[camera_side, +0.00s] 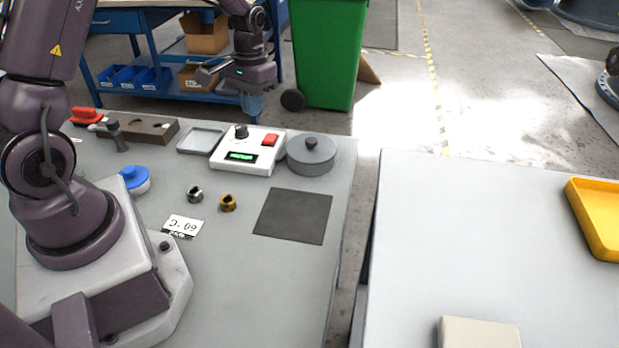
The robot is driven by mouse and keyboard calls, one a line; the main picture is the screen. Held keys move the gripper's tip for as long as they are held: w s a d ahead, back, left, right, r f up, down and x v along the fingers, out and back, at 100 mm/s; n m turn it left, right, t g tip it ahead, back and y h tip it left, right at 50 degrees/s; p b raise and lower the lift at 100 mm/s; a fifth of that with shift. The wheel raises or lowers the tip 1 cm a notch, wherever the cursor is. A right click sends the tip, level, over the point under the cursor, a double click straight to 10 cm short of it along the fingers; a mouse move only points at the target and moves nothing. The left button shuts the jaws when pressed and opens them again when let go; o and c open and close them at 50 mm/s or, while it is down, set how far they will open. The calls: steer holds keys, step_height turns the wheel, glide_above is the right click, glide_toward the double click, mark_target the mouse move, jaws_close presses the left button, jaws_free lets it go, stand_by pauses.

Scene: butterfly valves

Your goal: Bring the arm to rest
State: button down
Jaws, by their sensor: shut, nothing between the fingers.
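My gripper (253,108) hangs pointing down near the far edge of the grey bench (255,290), behind and above the white box with a green display. Its bluish fingertips are together and nothing shows between them. It appears clear of the things on the bench. A small silver fitting (195,194) and a brass fitting (228,203) stand apart in the middle of the bench. The dark square mat (293,216) to their right is empty. My wrist and forearm come in from the top.
The white box (248,151), lidded grey pot (311,154) and shallow grey tray (200,141) line the back. A holed brown block (150,128), red item (87,116) and blue-topped item (135,180) are left. A card (183,225) lies flat. A second table (470,250) stands right.

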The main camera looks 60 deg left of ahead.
steer(key=s+d+r+m+t, duration=0.3)
steer(key=s+d+r+t, duration=0.3)
steer(key=s+d+r, duration=0.9)
step_height(320, 180, up, 4)
steer(key=shift+s+d+r+m, duration=0.2)
steer(key=shift+s+d+m, duration=0.15)
steer(key=shift+d, duration=0.3)
steer(key=w+a+f+m+g, duration=0.3)
steer(key=w+a+f, duration=0.5)
steer(key=w+a, duration=0.3)
steer(key=w+a+f+m+g, duration=0.3)
steer(key=w+a+f+m, duration=0.3)
steer(key=w+a+f, duration=0.3)
steer(key=w+a, duration=0.2)
steer(key=a, duration=0.1)
steer(key=shift+w+h, duration=0.25)
steer(key=shift+h, duration=0.05)
